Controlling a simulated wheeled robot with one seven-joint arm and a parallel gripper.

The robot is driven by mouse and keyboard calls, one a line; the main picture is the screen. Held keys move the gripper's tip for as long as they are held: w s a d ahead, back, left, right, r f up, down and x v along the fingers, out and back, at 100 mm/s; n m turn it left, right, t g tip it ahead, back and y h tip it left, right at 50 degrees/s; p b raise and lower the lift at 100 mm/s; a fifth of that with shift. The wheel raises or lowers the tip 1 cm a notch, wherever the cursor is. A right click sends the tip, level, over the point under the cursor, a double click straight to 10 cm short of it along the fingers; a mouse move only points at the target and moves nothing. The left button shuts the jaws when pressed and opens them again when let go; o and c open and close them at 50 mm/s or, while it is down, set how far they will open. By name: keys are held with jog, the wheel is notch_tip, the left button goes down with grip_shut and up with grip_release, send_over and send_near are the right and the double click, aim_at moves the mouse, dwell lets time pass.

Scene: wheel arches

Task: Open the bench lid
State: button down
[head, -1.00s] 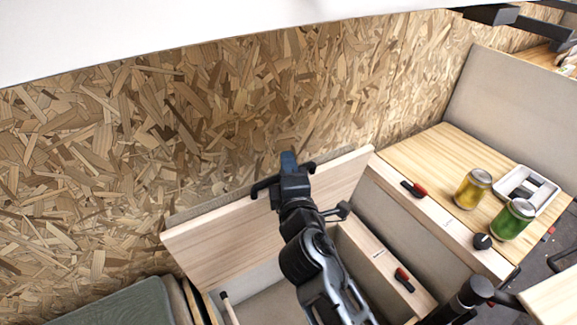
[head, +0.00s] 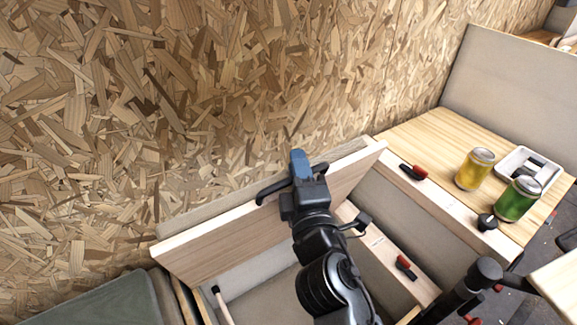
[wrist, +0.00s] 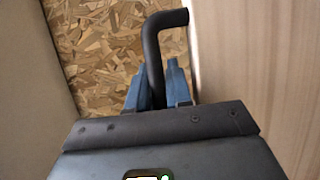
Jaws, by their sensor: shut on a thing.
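The bench lid (head: 270,218) is a pale wooden board. It stands raised and steep above the open bench box, close to the chipboard wall, and its inside face shows in the head view. It also shows as a pale wood face at the right of the wrist view (wrist: 260,75). A black bent bar handle (wrist: 152,45) runs between the blue fingertips in the wrist view. My gripper (head: 300,163) is at the lid's upper edge, its fingers (wrist: 160,85) shut on this handle. It hides the handle's middle in the head view.
The box interior (head: 262,297) is open, with a pale rod (head: 222,305) inside at left. At right, a wooden top holds a yellow can (head: 474,171), a green can (head: 518,199) and a white tray (head: 530,168). A dark green cushion (head: 105,302) lies at lower left.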

jog(key=shift+m+t, duration=0.4)
jog(key=shift+t, duration=0.1)
jog(key=s+d+b, duration=0.1)
jog(key=s+d+f+b, duration=0.1)
jog(key=b, duration=0.1)
jog(key=s+f+b, duration=0.1)
jog(key=s+b, duration=0.1)
jog(key=shift+s+d+f, duration=0.1)
jog(key=shift+d+f, duration=0.05)
jog(key=shift+d, duration=0.25)
jog(key=c, duration=1.4)
grip_release()
jog(key=b+v, duration=0.2)
jog(key=v, duration=0.5)
jog(key=shift+s, duration=0.4)
jog(key=shift+f, duration=0.1)
